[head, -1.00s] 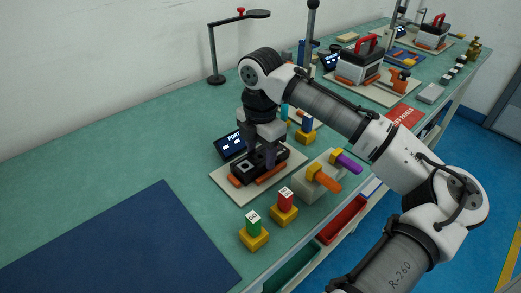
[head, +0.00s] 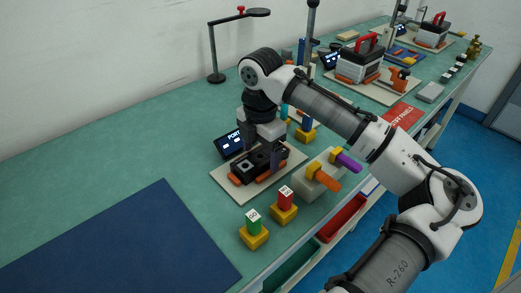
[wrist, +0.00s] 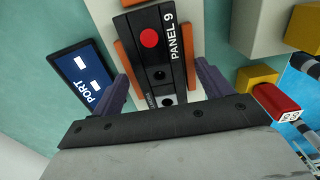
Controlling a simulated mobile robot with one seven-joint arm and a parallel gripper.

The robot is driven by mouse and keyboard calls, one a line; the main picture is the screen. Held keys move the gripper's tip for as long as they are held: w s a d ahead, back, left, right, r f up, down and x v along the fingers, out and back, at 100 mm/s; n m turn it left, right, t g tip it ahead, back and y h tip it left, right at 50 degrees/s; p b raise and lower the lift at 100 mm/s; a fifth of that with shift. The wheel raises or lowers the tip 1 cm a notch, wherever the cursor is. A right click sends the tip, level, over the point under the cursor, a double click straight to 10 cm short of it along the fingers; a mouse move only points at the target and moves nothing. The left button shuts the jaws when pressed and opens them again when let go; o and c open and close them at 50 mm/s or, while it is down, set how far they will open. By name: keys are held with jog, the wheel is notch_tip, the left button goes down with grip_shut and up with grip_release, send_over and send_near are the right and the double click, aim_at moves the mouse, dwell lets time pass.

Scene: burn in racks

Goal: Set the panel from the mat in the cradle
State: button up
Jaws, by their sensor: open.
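The panel is a black bar marked "PANEL 9" with a red round button; it shows in the wrist view (wrist: 151,58) and in the head view (head: 246,167). It lies between the orange side pieces of the cradle (wrist: 127,65), which stands on a pale base plate (head: 229,190). My gripper (head: 263,163) is over the panel, its fingers apart, one on each side of it in the wrist view (wrist: 164,88). Gaps show between fingers and panel. The near end of the panel is hidden by the gripper body. The dark blue mat (head: 110,245) is bare where visible.
A small "PORT" screen (head: 230,144) stands close behind the cradle. A grey block with orange and purple handles (head: 312,185) is to its right. Red (head: 285,200) and green (head: 253,225) pieces on yellow blocks stand in front. The bench at left is clear.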

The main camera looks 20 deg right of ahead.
notch_tip(320, 180, up, 14)
jog(key=shift+p, duration=0.45)
jog(key=shift+s+f, duration=0.1)
